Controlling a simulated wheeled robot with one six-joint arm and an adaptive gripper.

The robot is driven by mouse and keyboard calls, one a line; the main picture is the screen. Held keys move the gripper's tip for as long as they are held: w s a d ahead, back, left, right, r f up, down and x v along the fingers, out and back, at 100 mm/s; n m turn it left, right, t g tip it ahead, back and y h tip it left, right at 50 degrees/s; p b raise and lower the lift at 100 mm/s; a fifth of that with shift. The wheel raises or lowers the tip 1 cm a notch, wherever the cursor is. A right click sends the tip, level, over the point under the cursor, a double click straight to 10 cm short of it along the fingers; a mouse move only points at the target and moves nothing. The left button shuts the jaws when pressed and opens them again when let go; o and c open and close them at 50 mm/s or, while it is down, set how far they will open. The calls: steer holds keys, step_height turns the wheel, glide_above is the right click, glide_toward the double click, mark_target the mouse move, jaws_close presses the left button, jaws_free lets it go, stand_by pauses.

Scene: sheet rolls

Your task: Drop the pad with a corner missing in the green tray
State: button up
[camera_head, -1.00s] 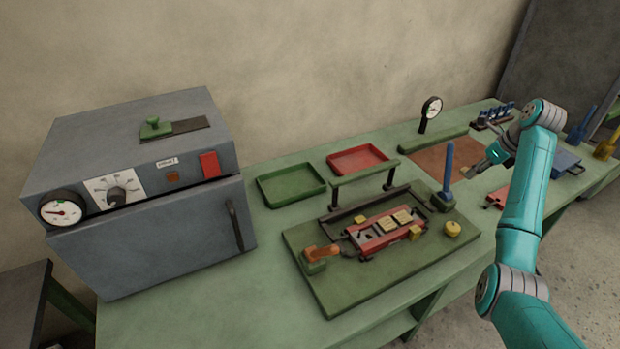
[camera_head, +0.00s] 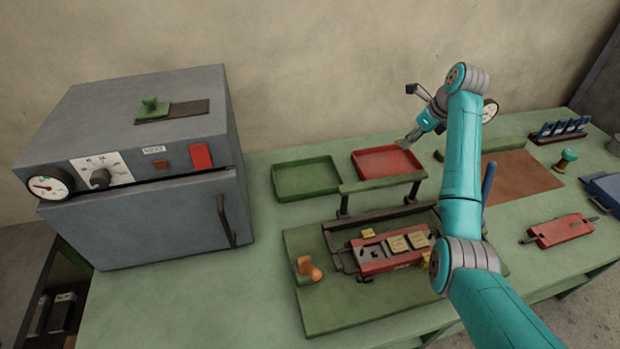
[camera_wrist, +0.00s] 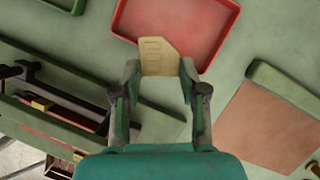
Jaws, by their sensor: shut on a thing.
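My gripper (camera_wrist: 158,75) is shut on a tan pad (camera_wrist: 157,57) with one corner cut off and a few small marks along one side. In the wrist view the pad is between the fingertips, overlapping the near edge of the red tray (camera_wrist: 190,14). In the head view my gripper (camera_head: 408,142) is above the right side of the red tray (camera_head: 388,175). The empty green tray (camera_head: 306,192) lies left of the red tray, and a corner of it shows in the wrist view (camera_wrist: 78,5).
A green fixture board (camera_head: 320,315) with a red carriage (camera_head: 375,267) holding light pads stands in front of the trays, with a raised bar behind it. A grey oven (camera_head: 150,230) stands at the left. A dial gauge (camera_head: 489,110) stands at the right, behind my arm.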

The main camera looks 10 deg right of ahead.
steer(key=w+a+n+y, duration=0.1)
steer(key=w+a+n, duration=0.15)
steer(key=a, duration=1.05)
steer(key=w+a+n, duration=0.1)
steer(key=w+a, duration=0.3)
steer(key=a, duration=0.9)
step_height(320, 180, down, 6)
steer(key=shift+s+f+g, duration=0.15)
steer(key=shift+g, duration=0.25)
steer(key=shift+d, duration=0.1)
steer(key=o, duration=1.1)
steer(key=shift+c, duration=0.2)
steer(key=v, duration=0.7)
steer(key=shift+r, duration=0.25)
steer(key=shift+d, duration=0.1)
